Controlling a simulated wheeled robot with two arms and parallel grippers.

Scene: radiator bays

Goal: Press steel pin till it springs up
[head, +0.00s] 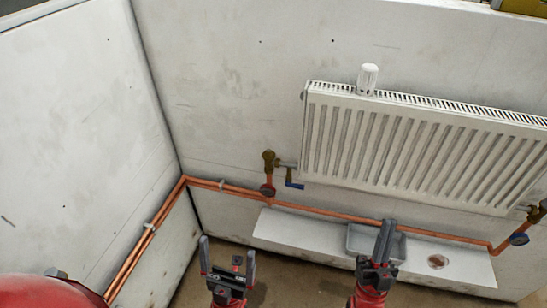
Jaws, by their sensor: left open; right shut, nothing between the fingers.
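The steel pin is too small to make out. A brass valve (268,160) stands at the radiator's lower left, above the copper pipe, and no pin can be told apart on it. My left gripper (228,254) is open and empty, below and left of the valve in the picture. My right gripper (387,225) is shut with nothing in it, below the radiator and in front of the grey tray, well right of the valve. A white ribbed valve head (367,78) stands on top of the radiator (420,150), apart from the valve.
Copper pipes (330,213) run along the back wall and down the left wall (70,130). A blue lever (293,183) sits beside the valve. A white ledge (300,232) holds a grey tray (355,241) and a small brownish round thing (437,262). Another valve (538,211) is at the right edge.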

